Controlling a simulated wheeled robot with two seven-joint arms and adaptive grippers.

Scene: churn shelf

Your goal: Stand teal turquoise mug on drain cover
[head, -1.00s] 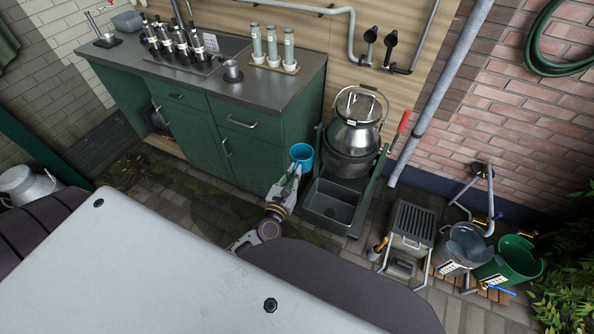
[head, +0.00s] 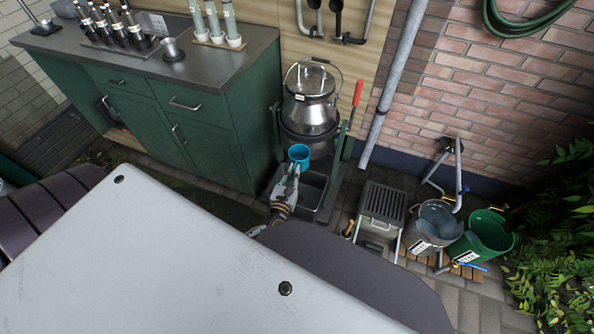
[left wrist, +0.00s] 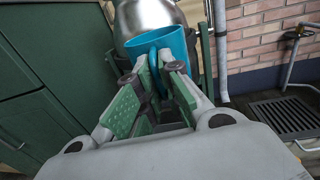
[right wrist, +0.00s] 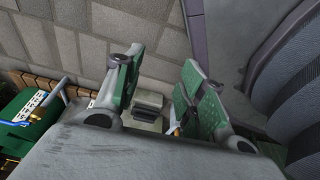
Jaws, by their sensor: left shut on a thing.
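The teal turquoise mug (head: 299,154) is upright in the head view, in front of the steel churn. My left gripper (head: 291,177) is shut on it from the near side. In the left wrist view the mug (left wrist: 163,44) is at the fingertips, its handle between the pads of my left gripper (left wrist: 154,75). The drain cover appears to be the dark slatted grate (head: 382,202), right of the mug and apart from it; it also shows in the left wrist view (left wrist: 288,117). My right gripper (right wrist: 162,85) is open and empty in the right wrist view.
The steel churn (head: 310,112) and a grey basin (head: 313,188) stand close to the mug. A metal bucket (head: 434,222) and a green bucket (head: 484,238) are right of the grate. A green cabinet (head: 215,140) stands at left.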

